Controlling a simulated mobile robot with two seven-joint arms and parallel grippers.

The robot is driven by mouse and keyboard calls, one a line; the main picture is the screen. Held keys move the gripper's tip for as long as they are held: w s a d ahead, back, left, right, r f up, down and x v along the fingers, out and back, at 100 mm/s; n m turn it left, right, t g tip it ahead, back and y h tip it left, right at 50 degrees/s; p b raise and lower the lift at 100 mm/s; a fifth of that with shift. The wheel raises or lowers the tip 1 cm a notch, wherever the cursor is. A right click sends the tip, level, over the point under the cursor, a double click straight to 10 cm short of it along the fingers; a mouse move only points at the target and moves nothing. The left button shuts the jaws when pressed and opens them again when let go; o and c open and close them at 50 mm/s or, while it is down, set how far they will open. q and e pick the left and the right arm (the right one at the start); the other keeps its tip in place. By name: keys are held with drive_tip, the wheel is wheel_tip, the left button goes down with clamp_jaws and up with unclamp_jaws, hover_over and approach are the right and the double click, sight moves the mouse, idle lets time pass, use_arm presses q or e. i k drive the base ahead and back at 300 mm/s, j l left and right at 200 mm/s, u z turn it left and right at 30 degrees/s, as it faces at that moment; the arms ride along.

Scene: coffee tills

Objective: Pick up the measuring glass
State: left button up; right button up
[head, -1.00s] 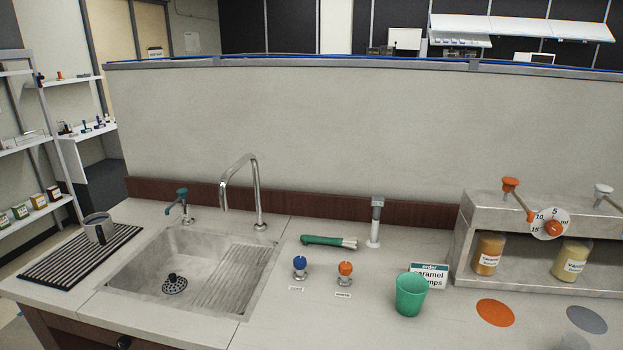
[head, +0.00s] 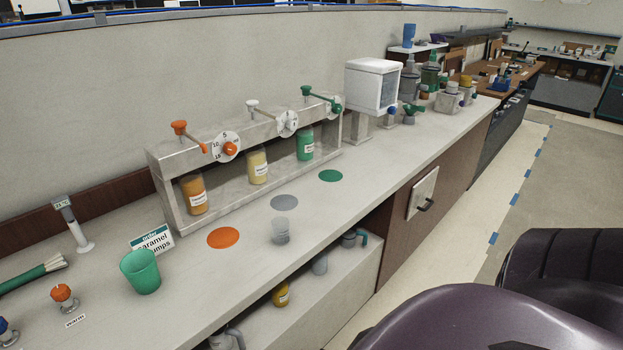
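A small clear, greyish glass (head: 281,231) stands upright on the counter in the head view, near the counter's front edge and just in front of a grey round mark (head: 284,202). It looks like the measuring glass; markings on it are too small to tell. A green cup (head: 141,271) stands upright farther left, beside an order card (head: 152,240) that mentions caramel pumps. Neither of my grippers shows in the view.
Behind the glass stands a pump rack (head: 219,201) with orange, cream and green bottles, levers and dials. Orange (head: 223,238) and green (head: 330,176) round marks flank the grey one. A white dispenser (head: 372,86) stands farther right. A lower shelf (head: 317,296) holds several vessels.

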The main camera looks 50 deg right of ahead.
sight(279, 226)
drive_tip(key=z, duration=1.25)
